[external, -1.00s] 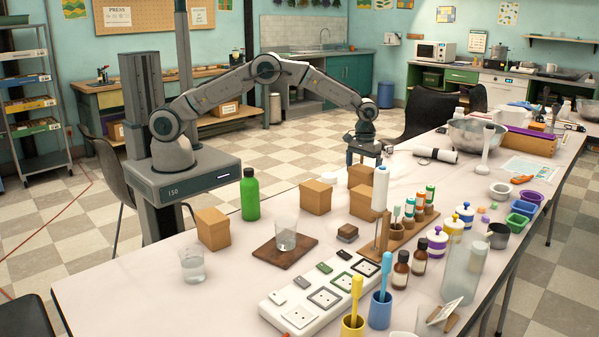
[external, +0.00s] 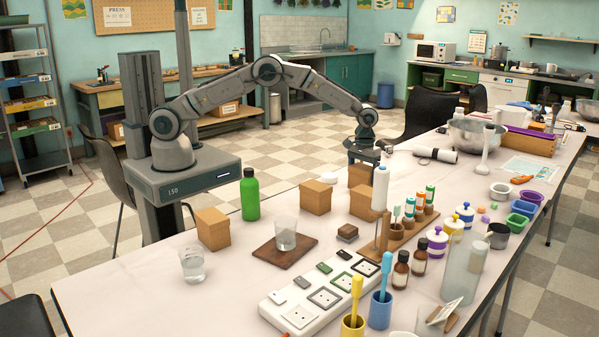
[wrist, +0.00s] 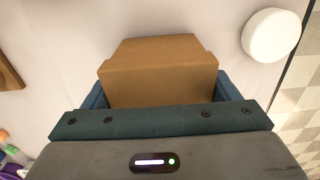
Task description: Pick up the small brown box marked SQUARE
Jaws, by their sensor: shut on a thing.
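My gripper (external: 361,163) points down at the back edge of the table, around a small brown box (external: 359,176). In the wrist view the box (wrist: 158,72) sits between the two blue fingers, and my gripper (wrist: 158,88) is shut on it. The box seems to be still at table height. No SQUARE marking is legible on it. Similar brown boxes stand nearby: one in front (external: 367,203), one to the left (external: 316,198), and one farther left (external: 213,230). Their markings cannot be read either.
A white round object (wrist: 271,35) lies close to the held box. A green bottle (external: 250,195) and a brown board with a glass (external: 268,254) are to the left. Bottles crowd the right.

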